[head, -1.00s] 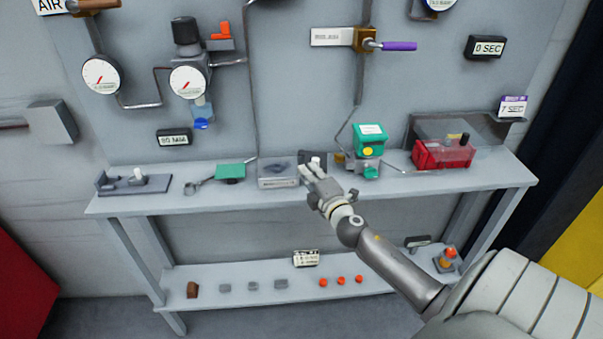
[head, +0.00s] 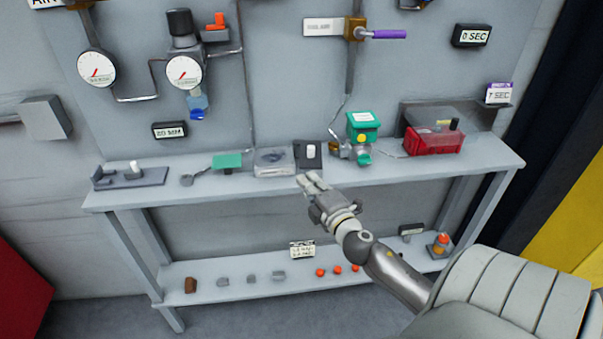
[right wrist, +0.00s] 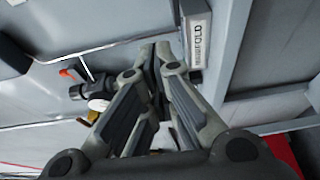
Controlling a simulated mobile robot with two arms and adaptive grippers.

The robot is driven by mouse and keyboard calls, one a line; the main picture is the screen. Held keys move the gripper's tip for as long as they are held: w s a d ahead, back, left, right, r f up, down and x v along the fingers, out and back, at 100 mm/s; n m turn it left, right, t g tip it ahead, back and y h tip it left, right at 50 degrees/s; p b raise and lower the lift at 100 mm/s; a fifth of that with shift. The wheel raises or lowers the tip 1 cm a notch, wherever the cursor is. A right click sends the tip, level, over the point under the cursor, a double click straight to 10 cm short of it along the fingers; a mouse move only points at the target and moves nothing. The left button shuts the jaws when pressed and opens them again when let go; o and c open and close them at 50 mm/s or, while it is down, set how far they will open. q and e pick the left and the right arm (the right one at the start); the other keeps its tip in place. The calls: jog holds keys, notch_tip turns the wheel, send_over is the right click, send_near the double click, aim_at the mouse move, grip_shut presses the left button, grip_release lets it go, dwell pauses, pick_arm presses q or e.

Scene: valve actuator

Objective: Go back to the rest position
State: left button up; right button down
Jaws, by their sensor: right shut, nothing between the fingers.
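My right gripper (head: 312,183) is in front of the upper shelf's front edge in the head view, apart from the things on the shelf. Its fingers are shut and empty; they also fill the middle of the right wrist view (right wrist: 155,62). Behind it on the shelf stand a grey box with a clear top (head: 273,163) and a dark plate with a white knob (head: 308,155). A green valve actuator (head: 362,127) stands to the right of these. My left gripper does not show in any view.
The upper shelf (head: 420,172) also holds a green plate (head: 228,161), a red box (head: 434,140) and a grey fixture (head: 130,176). Small grey and orange parts lie on the lower shelf (head: 235,291). Gauges (head: 184,72) and a purple-handled valve (head: 382,34) are on the wall panel.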

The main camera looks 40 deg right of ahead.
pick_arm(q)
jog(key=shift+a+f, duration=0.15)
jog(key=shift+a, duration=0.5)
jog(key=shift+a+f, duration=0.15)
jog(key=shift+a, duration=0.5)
pick_arm(e)
jog(key=shift+v, duration=1.25)
